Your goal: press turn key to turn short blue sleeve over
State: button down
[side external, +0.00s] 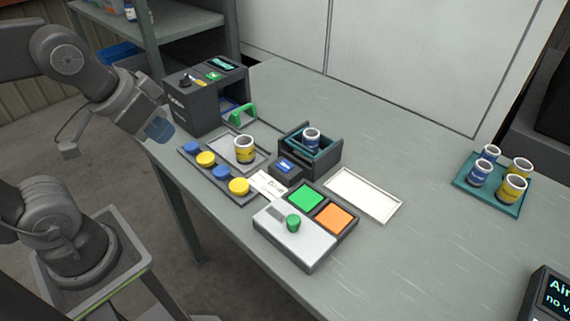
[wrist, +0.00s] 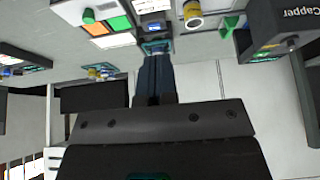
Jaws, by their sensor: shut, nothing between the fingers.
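A short blue sleeve (side external: 311,136) with a pale rim stands upright in the dark open-topped cradle (side external: 331,163). A control panel (side external: 290,248) carries a green square key (side external: 305,196), an orange square key (side external: 334,218) and a round green knob (side external: 293,223). I cannot read which key is the turn key. In the wrist view the green key (wrist: 93,27) and orange key (wrist: 121,22) lie at the upper left. My gripper (side external: 160,130) is shut and empty, in the air off the table's left edge, well away from the keys. Its fingers (wrist: 155,68) show together in the wrist view.
A dark capper machine (side external: 195,107) stands at the back left. A yellow sleeve (side external: 244,149) stands on a plate behind a row of blue and yellow caps (side external: 206,159). A white tray (side external: 362,196) is empty. A teal tray (side external: 487,199) holds several sleeves at right.

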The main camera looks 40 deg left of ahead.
dwell(0.8)
jog(key=w+a+t+y, duration=0.2)
jog(key=w+a+y, duration=0.15)
jog(key=w, duration=0.35)
jog(key=m+h, duration=0.7)
jog(key=m, duration=0.7)
send_over(285, 166)
notch_tip(285, 166, down, 10)
jog(key=r, duration=0.1)
jog(key=shift+f+t, duration=0.25)
jog(key=shift+t, duration=0.15)
jog(key=shift+s, duration=0.1)
jog(key=shift+f, duration=4.4)
